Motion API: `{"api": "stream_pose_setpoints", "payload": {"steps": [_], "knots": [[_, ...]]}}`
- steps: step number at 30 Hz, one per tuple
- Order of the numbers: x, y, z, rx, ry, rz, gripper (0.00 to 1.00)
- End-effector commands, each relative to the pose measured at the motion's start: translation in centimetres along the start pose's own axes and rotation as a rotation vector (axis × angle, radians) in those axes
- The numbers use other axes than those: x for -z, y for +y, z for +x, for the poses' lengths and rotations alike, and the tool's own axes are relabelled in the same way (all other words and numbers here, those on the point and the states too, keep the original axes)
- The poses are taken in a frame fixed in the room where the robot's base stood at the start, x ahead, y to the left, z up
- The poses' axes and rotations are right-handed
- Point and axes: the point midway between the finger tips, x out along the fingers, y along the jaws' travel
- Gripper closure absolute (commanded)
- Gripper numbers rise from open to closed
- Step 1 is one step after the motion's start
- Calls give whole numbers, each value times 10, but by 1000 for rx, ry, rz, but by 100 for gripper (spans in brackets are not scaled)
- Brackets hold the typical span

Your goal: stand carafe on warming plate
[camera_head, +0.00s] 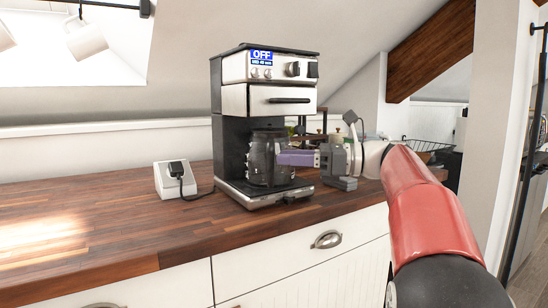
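The glass carafe (262,158) stands upright inside the coffee maker (230,110), under its upper housing. Its base appears to be on or just above the warming plate (262,195); I cannot tell if they touch. A purple bar, seemingly the carafe's handle (296,158), points right toward my gripper (323,160). My gripper is at the right end of this bar, close to or touching it. Its fingers are small and partly hidden, so I cannot tell whether they are shut on the handle.
The coffee maker's display reads OFF, with knobs beside it. A white socket box (174,180) with a black plug and cord stands to the left. The wooden counter (110,225) is clear on the left. Jars and a wire basket (427,145) are behind my arm.

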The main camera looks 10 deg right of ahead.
Motion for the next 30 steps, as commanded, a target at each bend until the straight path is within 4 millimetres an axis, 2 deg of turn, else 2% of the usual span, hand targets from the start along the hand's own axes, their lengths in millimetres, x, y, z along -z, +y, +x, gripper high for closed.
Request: {"api": "stream_pose_setpoints", "payload": {"steps": [3,9,16,23,26,29,30], "knots": [[0,-1,-28,4,0,1,62],[0,-1,-61,3,0,1,62],[0,0,-74,0,0,1,62],[1,2,-71,1,9,-6,62],[11,14,-53,12,72,-56,62],[39,42,-20,20,225,-185,62],[57,60,-8,10,311,-264,62]]}}
